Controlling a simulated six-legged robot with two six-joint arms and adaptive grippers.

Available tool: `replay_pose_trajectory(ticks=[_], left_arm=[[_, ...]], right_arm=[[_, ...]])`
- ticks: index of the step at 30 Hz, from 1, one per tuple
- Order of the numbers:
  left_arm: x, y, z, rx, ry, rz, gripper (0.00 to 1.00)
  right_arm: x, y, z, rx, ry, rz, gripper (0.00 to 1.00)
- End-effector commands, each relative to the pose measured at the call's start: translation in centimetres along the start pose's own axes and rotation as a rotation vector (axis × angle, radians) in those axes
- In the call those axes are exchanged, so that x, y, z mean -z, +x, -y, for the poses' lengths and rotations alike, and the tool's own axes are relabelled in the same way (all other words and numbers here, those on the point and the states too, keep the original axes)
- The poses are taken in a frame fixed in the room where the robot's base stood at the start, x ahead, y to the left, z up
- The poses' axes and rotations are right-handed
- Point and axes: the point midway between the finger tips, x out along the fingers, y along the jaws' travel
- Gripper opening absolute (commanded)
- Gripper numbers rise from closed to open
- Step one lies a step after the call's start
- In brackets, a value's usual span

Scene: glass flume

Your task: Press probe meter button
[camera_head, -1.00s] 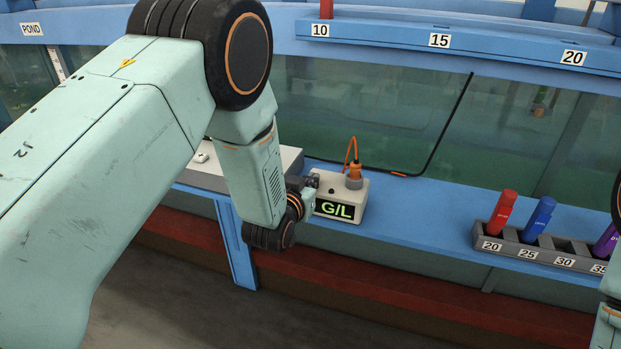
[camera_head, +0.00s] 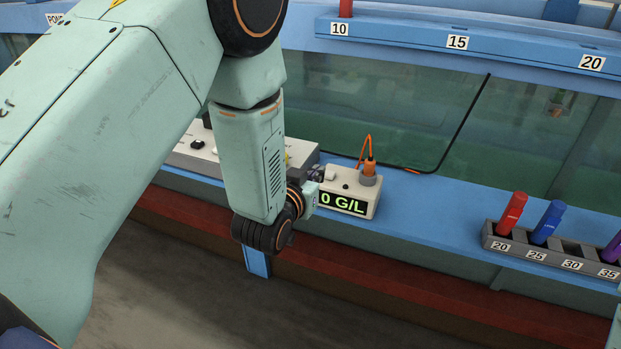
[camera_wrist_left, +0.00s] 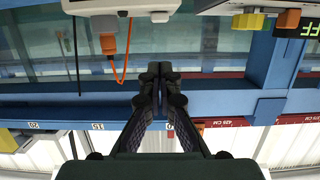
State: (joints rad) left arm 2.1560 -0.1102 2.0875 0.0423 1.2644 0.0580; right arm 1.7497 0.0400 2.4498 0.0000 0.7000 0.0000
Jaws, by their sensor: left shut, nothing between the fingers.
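The probe meter (camera_head: 333,209) is a small off-white box on the blue ledge, with a green-lit display reading "0 G/L". Its top carries a pale button (camera_head: 330,176), a small dark knob (camera_head: 346,186) and an orange plug (camera_head: 369,168) with a cable. My left gripper (camera_head: 316,175) is at the meter's left end, close to the pale button; whether it touches is unclear. In the left wrist view the fingers (camera_wrist_left: 159,70) are shut and empty, and the meter's pale button (camera_wrist_left: 160,17) shows beyond the tips, near the top edge. My right gripper is out of view.
A larger pale control box (camera_head: 305,150) stands left of the meter, partly behind my left arm. A grey rack (camera_head: 548,252) with numbered slots and red, blue and purple tubes stands at right. A black cable hangs before the glass. The ledge between meter and rack is clear.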

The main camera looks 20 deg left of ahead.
Motion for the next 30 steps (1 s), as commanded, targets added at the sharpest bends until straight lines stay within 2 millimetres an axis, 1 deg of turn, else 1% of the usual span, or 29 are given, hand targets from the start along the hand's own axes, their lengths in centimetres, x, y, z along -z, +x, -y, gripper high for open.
replay_pose_trajectory(ticks=[1, 3, 9, 24, 26, 27, 29, 30], left_arm=[[0.0, -0.7, 0.0, 0.000, 0.000, 0.001, 0.00], [0.1, -1.5, 0.0, 0.000, 0.000, 0.000, 0.00], [0.1, -2.7, 0.0, 0.001, -0.001, -0.002, 0.00], [0.0, -2.9, 0.0, 0.000, 0.002, 0.003, 0.00], [-0.6, -2.9, 0.0, 0.002, 0.006, 0.029, 0.00], [-1.4, -3.0, 0.1, 0.002, 0.012, 0.064, 0.00], [-3.7, -3.8, 0.2, 0.005, 0.022, 0.157, 0.00], [-5.9, -4.8, 0.5, 0.008, 0.026, 0.240, 0.00]], right_arm=[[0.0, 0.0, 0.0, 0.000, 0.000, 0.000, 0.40], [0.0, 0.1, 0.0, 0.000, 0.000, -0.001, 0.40], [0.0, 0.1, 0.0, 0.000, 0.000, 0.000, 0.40], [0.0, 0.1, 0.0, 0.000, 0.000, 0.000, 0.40], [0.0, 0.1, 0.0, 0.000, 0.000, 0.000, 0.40], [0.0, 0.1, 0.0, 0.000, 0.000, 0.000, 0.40], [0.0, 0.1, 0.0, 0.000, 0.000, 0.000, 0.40], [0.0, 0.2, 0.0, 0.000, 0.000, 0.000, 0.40]])
